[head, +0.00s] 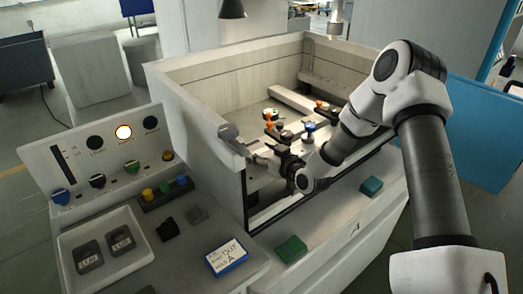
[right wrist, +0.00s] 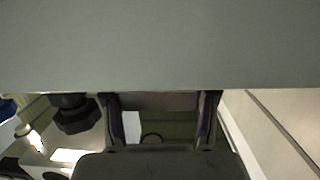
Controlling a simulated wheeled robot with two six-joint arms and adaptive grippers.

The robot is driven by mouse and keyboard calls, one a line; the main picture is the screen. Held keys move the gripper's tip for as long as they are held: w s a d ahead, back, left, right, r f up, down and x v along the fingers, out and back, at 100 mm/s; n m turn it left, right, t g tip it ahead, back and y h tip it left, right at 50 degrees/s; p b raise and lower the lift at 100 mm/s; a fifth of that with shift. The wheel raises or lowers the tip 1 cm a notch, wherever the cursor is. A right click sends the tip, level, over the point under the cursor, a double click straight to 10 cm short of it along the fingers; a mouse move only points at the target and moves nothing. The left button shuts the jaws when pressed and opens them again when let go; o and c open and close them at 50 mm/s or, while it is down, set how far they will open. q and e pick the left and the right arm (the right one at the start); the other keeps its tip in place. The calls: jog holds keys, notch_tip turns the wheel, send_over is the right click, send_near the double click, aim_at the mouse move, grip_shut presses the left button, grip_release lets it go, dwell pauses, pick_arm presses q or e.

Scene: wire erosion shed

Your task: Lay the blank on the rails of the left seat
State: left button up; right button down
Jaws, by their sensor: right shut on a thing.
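My right gripper (head: 272,160) reaches in from the right over the front rim of the open machine tank (head: 190,92). It is shut on the blank, a flat grey plate (right wrist: 160,45) that fills the upper half of the right wrist view, its edge between the two fingers. In the head view the blank is small and hard to separate from the gripper and tank rim. Fixtures with orange and blue knobs (head: 309,127) stand in the tank just beyond the gripper. The left seat's rails are partly hidden, and I cannot clearly make them out. My left gripper is not in view.
A console (head: 96,155) with a lit button stands at left. A white tray (head: 68,240) holds two dark blocks. The tank walls stand high around the fixtures.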

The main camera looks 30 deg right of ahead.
jog(key=shift+w+f, duration=0.25)
jog(key=shift+f, duration=0.15)
jog(key=shift+s+r, duration=0.1)
jog(key=shift+s, duration=0.05)
jog(key=shift+f, duration=0.25)
jog(key=shift+c, duration=1.3)
grip_release()
jog(key=shift+a, duration=0.1)
